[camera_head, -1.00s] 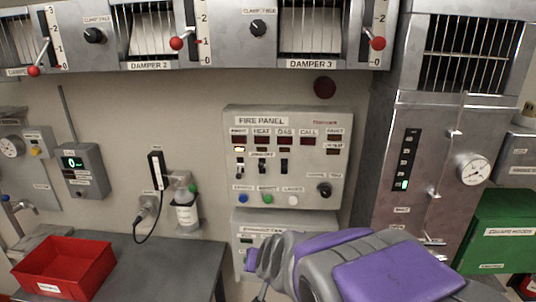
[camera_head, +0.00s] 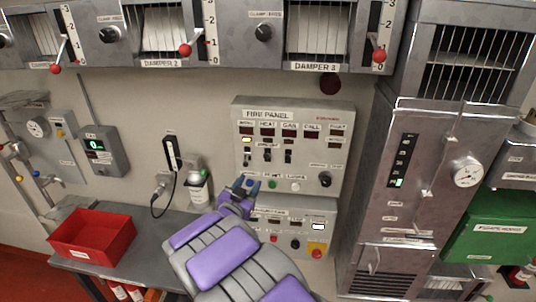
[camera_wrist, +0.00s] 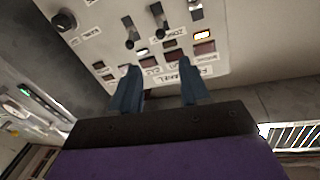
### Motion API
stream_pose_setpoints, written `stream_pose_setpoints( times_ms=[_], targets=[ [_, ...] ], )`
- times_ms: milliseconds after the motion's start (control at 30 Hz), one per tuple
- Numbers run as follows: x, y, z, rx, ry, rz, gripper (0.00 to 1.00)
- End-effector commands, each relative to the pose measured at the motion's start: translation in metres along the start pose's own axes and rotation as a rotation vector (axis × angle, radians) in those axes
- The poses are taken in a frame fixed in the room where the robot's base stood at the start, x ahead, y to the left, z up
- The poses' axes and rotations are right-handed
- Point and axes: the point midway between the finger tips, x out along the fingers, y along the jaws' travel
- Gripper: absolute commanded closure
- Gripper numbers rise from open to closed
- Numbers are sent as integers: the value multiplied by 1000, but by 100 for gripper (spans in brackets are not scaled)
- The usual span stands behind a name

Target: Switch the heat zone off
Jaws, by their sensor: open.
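The grey fire panel (camera_head: 307,180) is on the wall, with a row of labelled windows along its top. Below the windows are three dark toggle switches. The heat switch (camera_head: 267,156) is the middle one, under the heat label. It also shows in the upside-down wrist view (camera_wrist: 160,20). My gripper (camera_head: 244,184) is in front of the panel's lower left edge, below the switches. In the wrist view my gripper (camera_wrist: 158,78) has its two fingers apart and nothing between them. The switch lies beyond the fingertips, apart from them. Its exact lever position is too small to tell.
The smoke switch (camera_head: 247,158) and gas switch (camera_head: 288,157) flank the heat switch. Buttons and a dark knob (camera_head: 325,179) sit lower on the panel. A second panel (camera_head: 318,214) is below. A red bin (camera_head: 92,238) stands on the bench at left; a metal cabinet (camera_head: 416,222) is at right.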

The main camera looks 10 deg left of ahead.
Motion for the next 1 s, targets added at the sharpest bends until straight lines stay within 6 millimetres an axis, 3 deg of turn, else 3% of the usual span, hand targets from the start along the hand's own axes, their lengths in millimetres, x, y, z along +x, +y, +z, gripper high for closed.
stream_pose_setpoints(
  times_ms=[600, 1000],
  targets=[
    [115, 7, -1, 4, -4, 2, 54],
    [160, 1, 2, 0, -6, -1, 54]
  ],
)
